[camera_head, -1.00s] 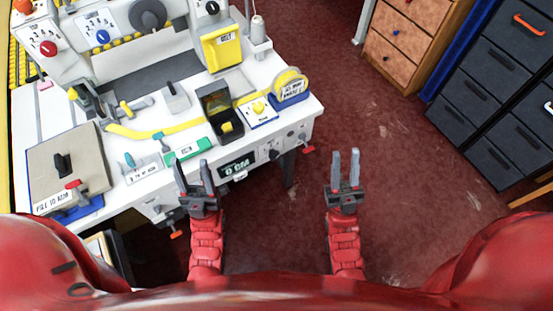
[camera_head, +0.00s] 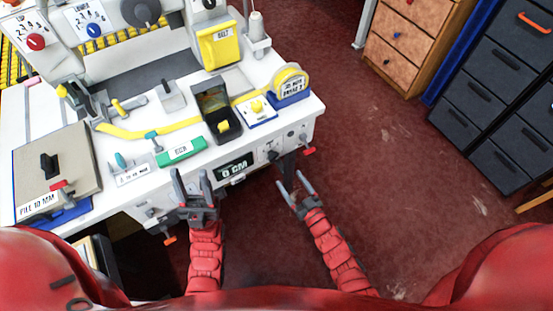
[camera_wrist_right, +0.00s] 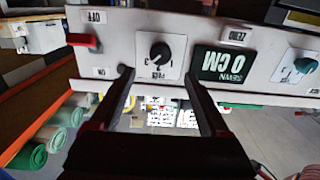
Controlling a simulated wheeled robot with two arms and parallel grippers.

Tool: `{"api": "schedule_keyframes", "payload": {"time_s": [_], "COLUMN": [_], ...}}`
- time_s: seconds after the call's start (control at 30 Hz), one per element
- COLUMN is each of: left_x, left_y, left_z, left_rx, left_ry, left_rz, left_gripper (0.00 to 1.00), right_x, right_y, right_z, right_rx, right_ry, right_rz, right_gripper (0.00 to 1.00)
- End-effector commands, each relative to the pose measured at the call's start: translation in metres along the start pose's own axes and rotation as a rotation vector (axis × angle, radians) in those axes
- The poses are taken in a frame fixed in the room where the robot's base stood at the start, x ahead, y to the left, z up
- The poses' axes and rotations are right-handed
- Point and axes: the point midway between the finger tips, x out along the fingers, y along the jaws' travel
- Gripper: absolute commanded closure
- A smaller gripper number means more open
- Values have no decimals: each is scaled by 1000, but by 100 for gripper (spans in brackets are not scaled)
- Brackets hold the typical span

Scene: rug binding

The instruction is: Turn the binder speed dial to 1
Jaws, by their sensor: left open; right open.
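A black dial on a white square plate with numbers around it (camera_wrist_right: 160,50) is on the table's front panel in the right wrist view. It also shows small in the head view (camera_head: 271,155). Its plate is upside down in the wrist view, and its setting is too small to read surely. My right gripper (camera_head: 291,181) is open and empty in front of the panel; in the wrist view its fingers (camera_wrist_right: 158,80) flank the dial from below, apart from it. My left gripper (camera_head: 191,175) is open and empty before the table's front edge.
Beside the dial are a "0 CM" display (camera_wrist_right: 224,66), a red ON/OFF switch (camera_wrist_right: 83,40) and a teal knob (camera_wrist_right: 305,66). A red dial (camera_head: 36,41) and a blue dial (camera_head: 93,30) are on the machine. The floor to the right is clear before the drawers (camera_head: 479,105).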

Motion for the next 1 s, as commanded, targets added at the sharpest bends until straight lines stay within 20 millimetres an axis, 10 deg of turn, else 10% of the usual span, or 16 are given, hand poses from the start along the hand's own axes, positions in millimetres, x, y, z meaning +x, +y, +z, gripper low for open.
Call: {"api": "schedule_keyframes", "payload": {"time_s": [0.43,1.0], "left_x": [6,5], "left_y": [0,0], "left_z": [-1,-1], "left_rx": [0,0], "left_ry": [0,0], "left_rz": [0,0], "left_gripper": [50,50], "right_x": [81,98], "right_y": [0,-1], "right_z": [-2,-1], "right_rx": [1,1], "right_ry": [5,2], "right_rz": [0,-1], "right_gripper": [20,24]}}
